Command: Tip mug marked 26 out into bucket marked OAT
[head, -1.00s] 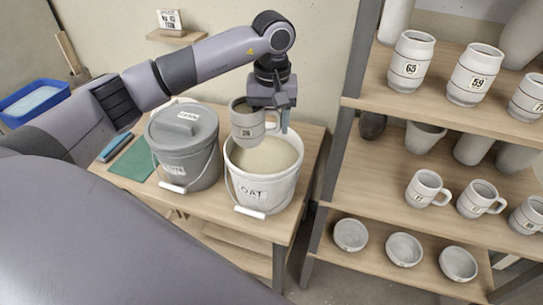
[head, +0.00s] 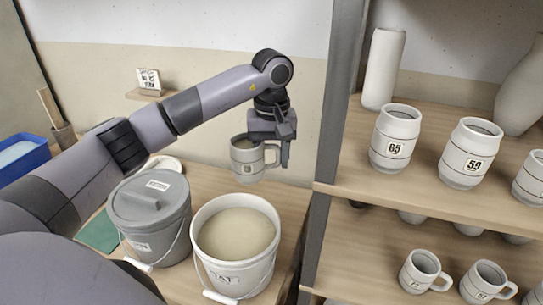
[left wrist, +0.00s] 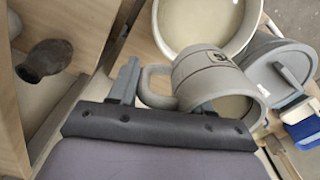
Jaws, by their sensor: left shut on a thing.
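The grey mug marked 26 (head: 246,161) hangs upright from my left gripper (head: 284,152), which is shut on its handle. Its mark is too small to read clearly now. In the left wrist view the mug (left wrist: 203,72) shows its mouth with glaze-coloured contents, and its handle lies by a finger of the gripper (left wrist: 140,84). The white bucket marked OAT (head: 222,275) stands open on the table, with beige glaze inside. In the head view the mug appears above the bucket's far rim, apart from it. The bucket (left wrist: 163,38) also shows in the left wrist view. My right gripper is out of view.
A grey lidded bucket (head: 155,225) stands left of the OAT bucket, close to it. The shelf post (head: 333,120) rises at the right, near my gripper. The shelves hold several marked mugs and vessels. A blue tray (head: 22,158) is at the far left.

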